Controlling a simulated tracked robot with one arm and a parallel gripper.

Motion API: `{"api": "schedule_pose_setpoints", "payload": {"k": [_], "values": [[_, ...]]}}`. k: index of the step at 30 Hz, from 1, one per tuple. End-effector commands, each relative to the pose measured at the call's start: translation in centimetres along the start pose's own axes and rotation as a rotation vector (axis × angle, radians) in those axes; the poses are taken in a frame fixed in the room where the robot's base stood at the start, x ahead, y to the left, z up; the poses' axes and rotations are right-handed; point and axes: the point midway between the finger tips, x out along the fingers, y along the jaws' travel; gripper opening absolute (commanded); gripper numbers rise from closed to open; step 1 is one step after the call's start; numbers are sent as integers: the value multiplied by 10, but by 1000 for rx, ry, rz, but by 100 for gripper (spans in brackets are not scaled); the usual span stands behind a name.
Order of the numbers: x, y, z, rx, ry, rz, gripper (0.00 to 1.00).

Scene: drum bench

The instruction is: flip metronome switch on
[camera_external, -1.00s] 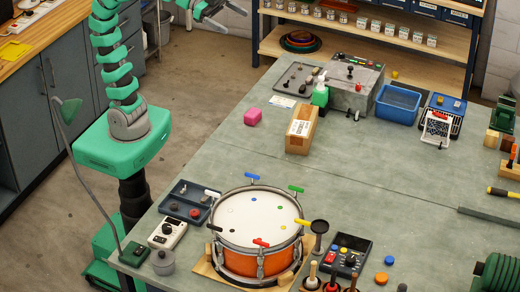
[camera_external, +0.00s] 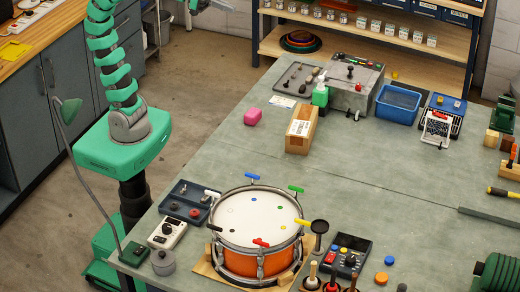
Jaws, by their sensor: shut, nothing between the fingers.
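A small off-white box (camera_external: 167,234) with a dark knob on its face lies at the left end of the bench, left of the drum. It looks like the metronome; its switch is too small to read. My gripper (camera_external: 224,5) is at the very top edge of the view, mostly cut off. The visible bit looks shut and empty. It is far from the box, up and behind it, beyond the bench's left edge.
An orange snare drum (camera_external: 262,262) with coloured pegs stands right of the box. A dark blue tray (camera_external: 172,201) lies behind it, and a grey lidded pot (camera_external: 163,264) in front. A dark button panel (camera_external: 366,244) is right of the drum.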

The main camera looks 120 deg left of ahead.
Motion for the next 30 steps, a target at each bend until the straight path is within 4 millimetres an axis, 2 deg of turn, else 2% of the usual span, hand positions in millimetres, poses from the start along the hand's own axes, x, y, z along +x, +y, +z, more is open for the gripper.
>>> {"api": "schedule_pose_setpoints", "payload": {"k": [5,9,15,22,30], "values": [[39,36,31,86,-107,68,0],[73,78,67,192,-218,145,0],[108,144,122,359,-361,264,0],[130,222,196,566,-522,410,0],[132,310,285,826,-679,590,0]]}}
